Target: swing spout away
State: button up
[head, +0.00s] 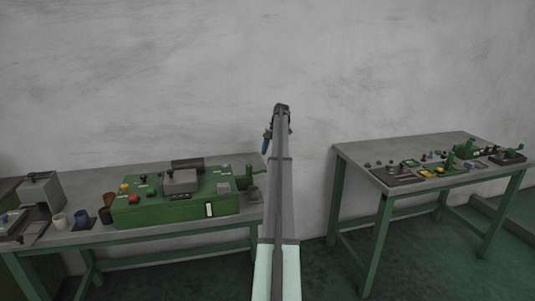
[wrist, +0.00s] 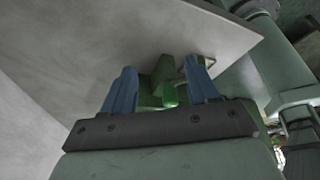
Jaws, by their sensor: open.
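A green machine (head: 175,205) stands on the left table, with a green spout-like part (head: 244,180) at its right end. In the wrist view a green part (wrist: 166,82), probably that spout, shows between the two blue fingers of my gripper (wrist: 162,68). My gripper is open, and the green part does not look gripped. I cannot tell whether a finger touches it. In the head view my gripper (head: 266,142) is partly hidden by my arm and appears above and right of the spout. A small dark cup (head: 253,193) is below the spout.
A second table (head: 400,148) with small parts and green devices stands at right. A bare floor gap lies between the tables.

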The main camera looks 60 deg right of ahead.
aim_at(265, 171)
jog(key=shift+c, duration=0.2)
